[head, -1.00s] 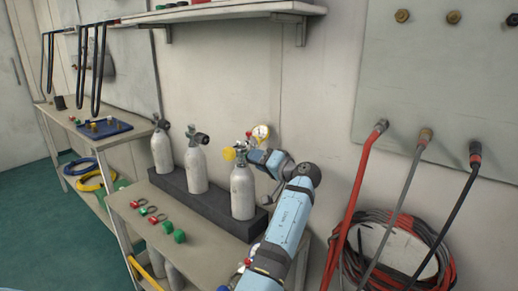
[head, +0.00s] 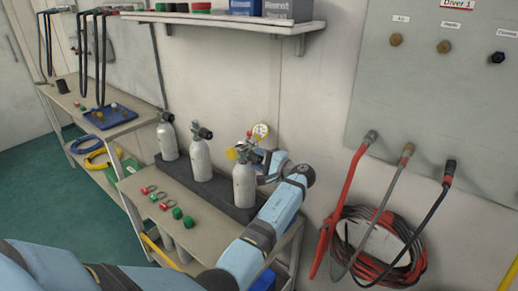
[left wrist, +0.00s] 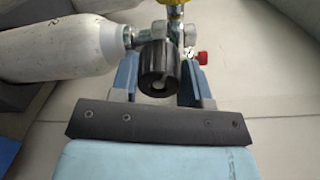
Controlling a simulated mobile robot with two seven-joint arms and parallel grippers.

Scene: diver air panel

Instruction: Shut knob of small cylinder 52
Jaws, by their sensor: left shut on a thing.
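A small grey cylinder (head: 244,188) stands upright at the right end of a row of three; I cannot read its number. My left gripper (head: 259,159) is at its valve, on the right side. In the left wrist view the cylinder (left wrist: 65,42) lies across the left, and its black ribbed knob (left wrist: 158,66) sits between the fingers of my left gripper (left wrist: 160,88), which is shut on it. In the head view the gripper and valve parts largely hide this knob. My right gripper is not in view.
Two similar cylinders (head: 200,160) (head: 168,141) stand left in the dark rack (head: 222,200). A pressure gauge (head: 261,130) and yellow fitting (head: 233,153) are at the valve. Red and green caps lie on the bench (head: 150,183). Hoses (head: 345,190) hang at right; a shelf (head: 230,19) is above.

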